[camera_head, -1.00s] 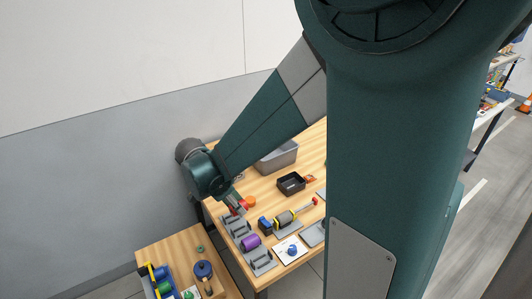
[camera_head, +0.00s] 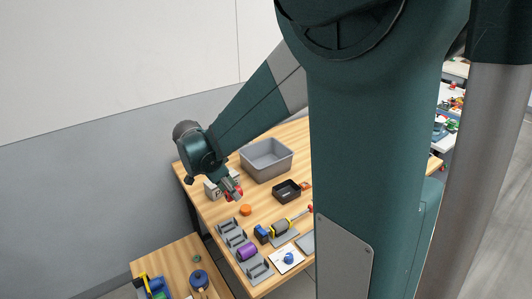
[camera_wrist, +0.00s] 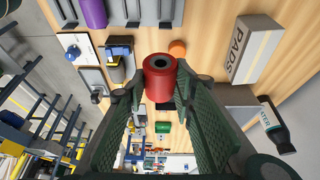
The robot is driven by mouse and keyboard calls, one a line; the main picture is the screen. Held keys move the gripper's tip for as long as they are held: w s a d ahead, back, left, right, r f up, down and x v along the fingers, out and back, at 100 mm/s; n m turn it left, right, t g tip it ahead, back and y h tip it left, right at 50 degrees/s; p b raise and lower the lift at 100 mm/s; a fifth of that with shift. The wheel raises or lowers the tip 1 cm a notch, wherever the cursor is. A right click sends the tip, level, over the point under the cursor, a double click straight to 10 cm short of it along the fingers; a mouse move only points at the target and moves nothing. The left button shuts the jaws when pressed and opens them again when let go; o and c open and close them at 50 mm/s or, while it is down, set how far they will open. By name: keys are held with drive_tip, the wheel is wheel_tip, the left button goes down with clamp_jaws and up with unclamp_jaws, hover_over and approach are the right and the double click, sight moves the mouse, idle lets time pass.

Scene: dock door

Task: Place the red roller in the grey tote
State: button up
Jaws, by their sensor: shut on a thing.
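The red roller (camera_wrist: 160,77) is a short red cylinder with a dark hole in its end. My gripper (camera_wrist: 156,95) is shut on it, one finger on each side, in the wrist view. In the head view my gripper (camera_head: 235,193) holds the red roller (camera_head: 238,196) above the wooden table, left of and nearer than the grey tote (camera_head: 266,173). The tote is an open, empty-looking rectangular bin at the back of the table.
A small black bin (camera_head: 287,196) stands in front of the tote. An orange disc (camera_head: 246,210), grey cradles, a purple roller (camera_head: 246,253) and a yellow-black tool (camera_head: 281,228) lie nearer. A box marked PADS (camera_wrist: 252,50) and a dark bottle (camera_wrist: 274,124) are close to my gripper.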

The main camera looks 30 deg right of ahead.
drive_tip(key=w+d, duration=0.8)
drive_tip(key=w, duration=0.2)
drive_tip(key=p, duration=0.1)
hover_over(265, 161)
drive_tip(key=s+a, duration=0.3)
drive_tip(key=s, duration=0.2)
wheel_tip(265, 161, down, 5)
drive_tip(key=shift+a+f, duration=0.15)
drive_tip(key=shift+f, duration=0.3)
drive_tip(key=shift+f, duration=0.1)
drive_tip(key=shift+f, duration=3.05)
drive_tip(key=shift+f, duration=1.85)
